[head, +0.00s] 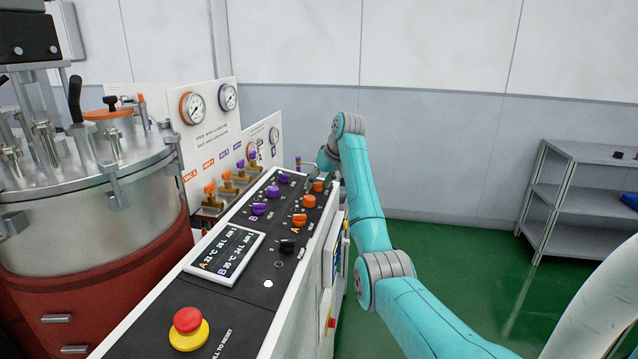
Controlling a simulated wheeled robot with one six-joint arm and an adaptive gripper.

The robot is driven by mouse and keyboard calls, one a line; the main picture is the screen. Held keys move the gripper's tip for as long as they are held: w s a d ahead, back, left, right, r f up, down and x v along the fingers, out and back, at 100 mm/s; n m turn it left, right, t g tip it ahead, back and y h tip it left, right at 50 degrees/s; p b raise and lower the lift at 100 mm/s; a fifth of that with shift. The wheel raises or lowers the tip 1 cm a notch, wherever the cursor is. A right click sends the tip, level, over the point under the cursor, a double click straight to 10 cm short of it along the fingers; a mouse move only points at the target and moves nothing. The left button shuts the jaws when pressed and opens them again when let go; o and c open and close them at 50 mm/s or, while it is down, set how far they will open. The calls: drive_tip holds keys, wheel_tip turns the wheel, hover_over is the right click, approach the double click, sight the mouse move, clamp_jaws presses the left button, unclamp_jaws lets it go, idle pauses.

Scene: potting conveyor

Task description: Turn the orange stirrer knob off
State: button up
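Several orange knobs stand in a row on the right side of the black control panel (208,300). The nearest orange knob (299,220) has a bar-shaped grip and sits by an orange letter A. A rounder orange knob (309,202) is behind it, and a far orange knob (317,186) is close to my gripper. The labels are too small to tell which one is the stirrer knob. My gripper (310,181) is at the far end of the panel, low over it beside the far orange knob. Its fingers are small and partly hidden, so contact and opening cannot be told.
Purple knobs (259,209) line the panel's left side. A black knob (286,246), a display (225,254) and a red emergency button (188,320) are nearer. Valves and gauges (193,108) stand left, beside a steel tank (90,225). Green floor and a grey shelf (590,195) are right.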

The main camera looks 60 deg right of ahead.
drive_tip(key=shift+r, duration=0.1)
drive_tip(key=v, duration=0.7)
drive_tip(key=shift+s+r, duration=0.1)
drive_tip(key=shift+r, duration=0.05)
idle(0.5)
